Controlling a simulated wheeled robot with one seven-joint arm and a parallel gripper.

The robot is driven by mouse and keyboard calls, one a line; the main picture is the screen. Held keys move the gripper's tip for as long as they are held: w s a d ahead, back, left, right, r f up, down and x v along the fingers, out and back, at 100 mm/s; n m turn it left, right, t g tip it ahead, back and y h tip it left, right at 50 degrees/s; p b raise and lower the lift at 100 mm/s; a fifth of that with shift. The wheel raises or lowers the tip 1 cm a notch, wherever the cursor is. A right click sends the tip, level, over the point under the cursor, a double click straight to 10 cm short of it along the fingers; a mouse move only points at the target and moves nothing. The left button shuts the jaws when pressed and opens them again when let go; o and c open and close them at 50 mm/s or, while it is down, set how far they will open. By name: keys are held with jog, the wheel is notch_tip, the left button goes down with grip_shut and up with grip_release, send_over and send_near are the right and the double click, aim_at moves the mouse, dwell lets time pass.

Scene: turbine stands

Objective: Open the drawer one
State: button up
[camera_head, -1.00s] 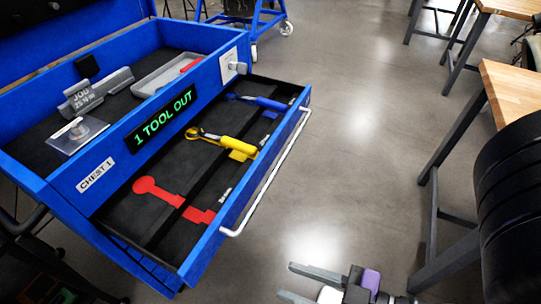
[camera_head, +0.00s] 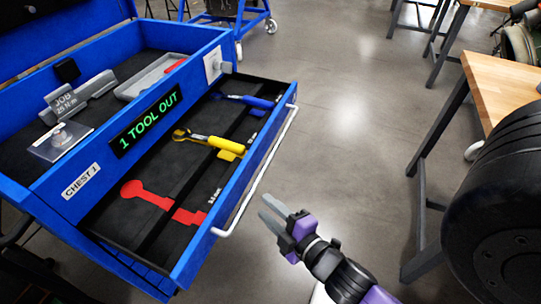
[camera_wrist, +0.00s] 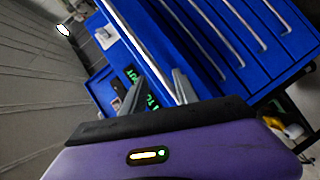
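The blue chest's top drawer (camera_head: 213,226) is pulled open in the head view. Its white bar handle (camera_head: 262,171) runs along the front. A yellow-handled tool (camera_head: 212,140) and a blue-handled tool (camera_head: 250,100) lie in the black insert; a red tool-shaped area (camera_head: 150,196) looks empty. My gripper (camera_head: 262,206) is open, with two grey fingers apart, just right of the handle's near end. It appears apart from the handle. In the wrist view, the open fingers (camera_wrist: 158,75) point towards the blue chest, and a pale bar (camera_wrist: 148,45) runs between them.
The wrist view shows several lower drawers with bar handles (camera_wrist: 212,40). A wooden table (camera_head: 505,80) and black round object (camera_head: 500,200) stand right. Floor between is clear.

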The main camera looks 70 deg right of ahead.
aim_at(271, 154)
jog(key=shift+w+d+f+n+g+h+p, duration=0.3)
jog(key=shift+w+d+h, duration=0.65)
jog(key=shift+d, duration=2)
jog(key=shift+w+d+f+n+g+h+p, duration=0.1)
jog(key=shift+w+d+n+g+h+p, duration=0.45)
jog(key=shift+w+d, duration=1.6)
jog(key=shift+w+d+f+n+g+h+p, duration=0.25)
jog(key=shift+d+n+h, duration=0.35)
jog(key=shift+d, duration=3.15)
jog(key=shift+r, duration=0.1)
grip_shut()
